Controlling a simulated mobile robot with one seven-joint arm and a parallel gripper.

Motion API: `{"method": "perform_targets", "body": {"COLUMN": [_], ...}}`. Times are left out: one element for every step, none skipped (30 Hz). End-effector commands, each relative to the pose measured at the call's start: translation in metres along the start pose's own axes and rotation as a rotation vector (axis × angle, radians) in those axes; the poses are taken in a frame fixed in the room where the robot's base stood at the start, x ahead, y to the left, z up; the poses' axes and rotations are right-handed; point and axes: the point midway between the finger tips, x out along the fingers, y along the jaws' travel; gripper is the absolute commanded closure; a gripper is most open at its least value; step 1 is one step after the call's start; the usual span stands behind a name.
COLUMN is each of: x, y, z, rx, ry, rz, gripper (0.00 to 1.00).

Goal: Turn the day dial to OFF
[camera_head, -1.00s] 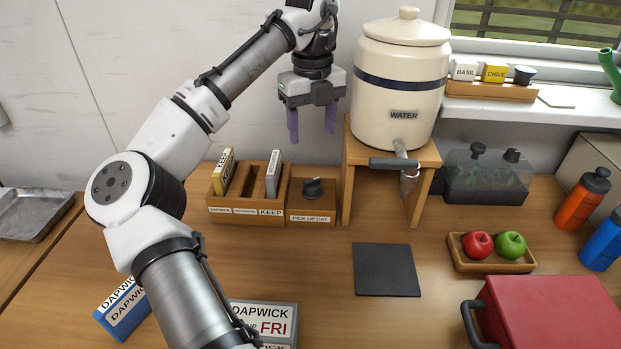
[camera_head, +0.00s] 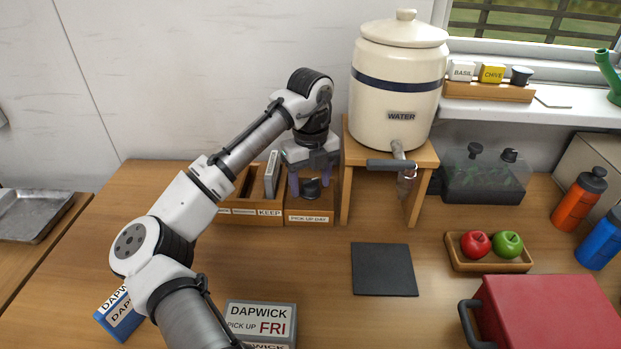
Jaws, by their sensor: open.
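The day dial (camera_head: 311,188) is a dark round knob on a small wooden box labelled PICK UP DAY (camera_head: 309,218), at the back of the bench. My gripper (camera_head: 310,186) points down over the box. It is open, with one purple finger on each side of the dial. I cannot tell whether the fingers touch it. The dial's pointer and any day marks are too small or hidden to read. A grey box (camera_head: 259,322) reading DAPWICK PICK UP FRI lies at the front.
The wooden KEEP holder (camera_head: 243,211) with an upright card (camera_head: 272,175) stands just left of the dial box. The wooden stand (camera_head: 345,195) under the WATER crock (camera_head: 397,90) is close on the right. A dark mat (camera_head: 384,269) lies in front.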

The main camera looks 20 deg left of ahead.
Motion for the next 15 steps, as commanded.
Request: {"method": "perform_targets", "body": {"x": [0.0002, 0.0002, 0.0002, 0.0001, 0.0001, 0.0000, 0.0000, 0.0000, -0.0001, -0.0001, -0.0001, -0.0001, -0.0002, -0.0002, -0.0002], "y": [0.0000, 0.0000, 0.0000, 0.0000, 0.0000, 0.0000, 0.0000, 0.0000, 0.0000, -0.0001, -0.0001, -0.0001, -0.0001, 0.0000, 0.0000], "z": [0.0000, 0.0000, 0.0000, 0.0000, 0.0000, 0.0000, 0.0000, 0.0000, 0.0000, 0.0000, 0.0000, 0.0000, 0.0000, 0.0000, 0.0000], "rx": [0.000, 0.000, 0.000, 0.000, 0.000, 0.000, 0.000, 0.000, 0.000, 0.000, 0.000, 0.000, 0.000, 0.000, 0.000], "ry": [0.000, 0.000, 0.000, 0.000, 0.000, 0.000, 0.000, 0.000, 0.000, 0.000, 0.000, 0.000, 0.000, 0.000, 0.000], "rz": [0.000, 0.000, 0.000, 0.000, 0.000, 0.000, 0.000, 0.000, 0.000, 0.000, 0.000, 0.000, 0.000, 0.000, 0.000], "gripper": [0.42, 0.42, 0.42, 0.42, 0.42, 0.47, 0.51, 0.55, 0.60, 0.64, 0.68, 0.73, 0.77, 0.81, 0.86]}}
